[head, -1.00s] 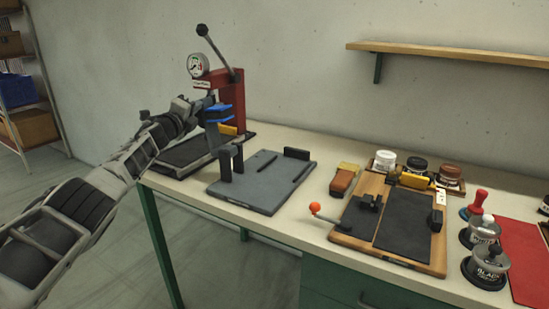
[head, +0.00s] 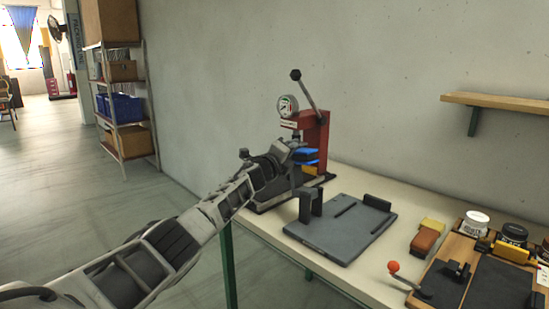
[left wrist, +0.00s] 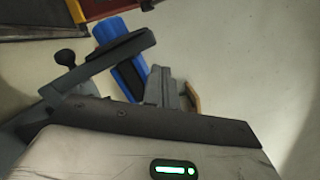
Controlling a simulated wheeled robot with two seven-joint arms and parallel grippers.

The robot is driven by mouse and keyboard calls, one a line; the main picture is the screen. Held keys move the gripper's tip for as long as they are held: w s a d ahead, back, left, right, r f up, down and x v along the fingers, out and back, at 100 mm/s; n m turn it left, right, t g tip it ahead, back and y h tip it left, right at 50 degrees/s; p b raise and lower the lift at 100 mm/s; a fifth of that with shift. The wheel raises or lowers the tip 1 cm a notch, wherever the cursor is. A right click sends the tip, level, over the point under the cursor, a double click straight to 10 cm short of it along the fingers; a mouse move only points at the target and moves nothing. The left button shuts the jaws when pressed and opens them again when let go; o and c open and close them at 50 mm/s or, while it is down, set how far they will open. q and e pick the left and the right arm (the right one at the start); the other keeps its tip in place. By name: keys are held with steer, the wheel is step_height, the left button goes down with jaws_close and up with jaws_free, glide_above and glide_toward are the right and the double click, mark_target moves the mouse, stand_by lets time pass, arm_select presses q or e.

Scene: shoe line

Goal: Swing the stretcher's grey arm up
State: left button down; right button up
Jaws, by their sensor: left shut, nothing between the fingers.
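The red machine (head: 315,130) with a round gauge (head: 287,106) stands at the table's back left. A slanting grey lever (head: 309,94) with a black knob rises from it, up and to the left. Blue pads (head: 306,154) sit at its front; they also show in the left wrist view (left wrist: 121,57). There a dark grey bar (left wrist: 112,58) crosses them, with a black knob beside it. I cannot tell whether this bar is the stretcher's arm. My left gripper (head: 297,148) is shut and empty by the blue pads; contact is unclear. My right gripper is out of view.
A grey plate with black uprights (head: 340,235) lies right of the machine. A wooden board (head: 440,273) with an orange-knobbed lever, a brush (head: 426,238) and jars stand further right. A shelf rack (head: 122,95) stands at left; floor is clear between.

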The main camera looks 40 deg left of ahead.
arm_select(q)
steer(key=s+d, duration=0.1)
steer(key=s, duration=0.8)
steer(key=shift+s+r+p, duration=0.15)
steer(key=shift+s+p, duration=0.2)
steer(key=s+d+f+n+g+h, duration=0.2)
steer(key=s+d+f+n, duration=0.3)
steer(key=d+f, duration=0.6)
steer(key=s+d+f+n+g+h, duration=0.1)
steer(key=s+d+f+n+g, duration=0.2)
steer(key=s+d+f, duration=0.85)
steer(key=s+d+f+n+g, duration=0.2)
steer(key=s+f+n, duration=0.4)
steer(key=s, duration=0.3)
steer(key=s+d+f+n+g, duration=0.2)
steer(key=s+d+f+n, duration=0.3)
steer(key=s, duration=0.5)
step_height(320, 180, down, 2)
steer(key=shift+f+n+h, duration=0.25)
steer(key=shift+n+h, duration=0.05)
steer(key=shift+n, duration=0.2)
steer(key=shift+d, duration=0.15)
